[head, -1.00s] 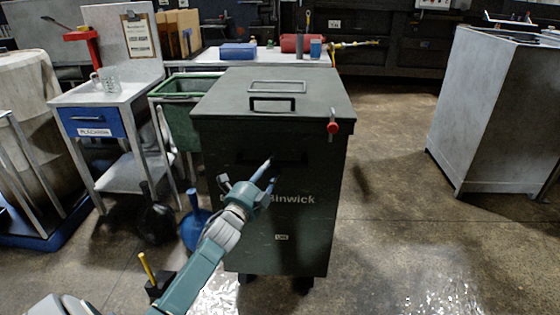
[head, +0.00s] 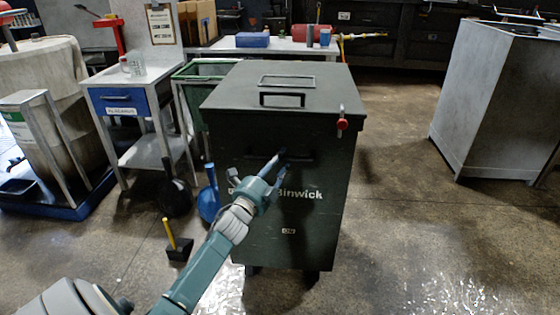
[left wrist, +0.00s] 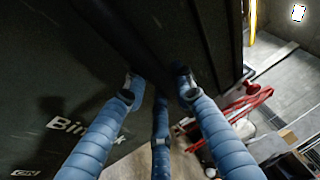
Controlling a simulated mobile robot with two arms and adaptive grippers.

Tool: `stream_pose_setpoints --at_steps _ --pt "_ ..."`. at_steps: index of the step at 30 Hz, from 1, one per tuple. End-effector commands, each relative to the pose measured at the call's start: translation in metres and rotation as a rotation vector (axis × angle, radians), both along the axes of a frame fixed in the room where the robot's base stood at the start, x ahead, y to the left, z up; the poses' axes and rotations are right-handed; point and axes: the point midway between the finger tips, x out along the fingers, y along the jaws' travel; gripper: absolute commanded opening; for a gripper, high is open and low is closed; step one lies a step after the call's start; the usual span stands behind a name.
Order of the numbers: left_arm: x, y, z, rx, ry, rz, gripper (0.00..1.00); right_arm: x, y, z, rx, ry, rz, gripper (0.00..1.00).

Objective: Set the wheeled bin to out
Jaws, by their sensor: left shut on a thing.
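The wheeled bin (head: 308,230) is a tall dark green box marked Binwick, with a closed lid (head: 245,92) and casters beneath. My left gripper (head: 281,166) reaches its front face near a dark handle bar, just above the lettering. In the left wrist view my left gripper (left wrist: 157,80) has its fingers on either side of this dark bar and is shut on it. The exact contact is too dark to see. A red-knobbed latch (head: 342,123) hangs at the lid's right front. My right gripper is not in view.
A stand with a blue drawer (head: 120,98) and a green bin (head: 192,84) are close on the left. A blue plunger (head: 208,204) and a yellow-handled block (head: 179,246) are on the floor. A grey cabinet (head: 490,105) stands right; floor between is clear.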

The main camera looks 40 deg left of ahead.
Motion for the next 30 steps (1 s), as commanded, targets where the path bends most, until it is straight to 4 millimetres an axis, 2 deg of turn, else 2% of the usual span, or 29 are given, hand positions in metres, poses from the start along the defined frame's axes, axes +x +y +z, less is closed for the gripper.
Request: stream_pose_setpoints --at_steps 4,5,7,16,20,30 --pt "0.0 0.0 -0.001 -0.004 0.0 -0.001 0.0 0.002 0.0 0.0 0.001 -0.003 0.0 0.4" --pt "0.0 0.0 0.0 -0.004 0.0 0.0 0.31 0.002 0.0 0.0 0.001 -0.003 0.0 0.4" --pt "0.0 0.0 0.0 -0.003 0.0 0.001 0.45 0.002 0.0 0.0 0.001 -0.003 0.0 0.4" --pt "-0.001 0.0 0.0 -0.002 0.0 0.001 0.45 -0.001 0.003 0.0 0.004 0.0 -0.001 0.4" --pt "-0.01 -0.002 -0.003 -0.002 0.002 0.0 0.45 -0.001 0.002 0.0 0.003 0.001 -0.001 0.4" --pt "-0.078 -0.012 -0.017 -0.004 0.003 0.001 0.45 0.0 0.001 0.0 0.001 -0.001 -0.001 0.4"
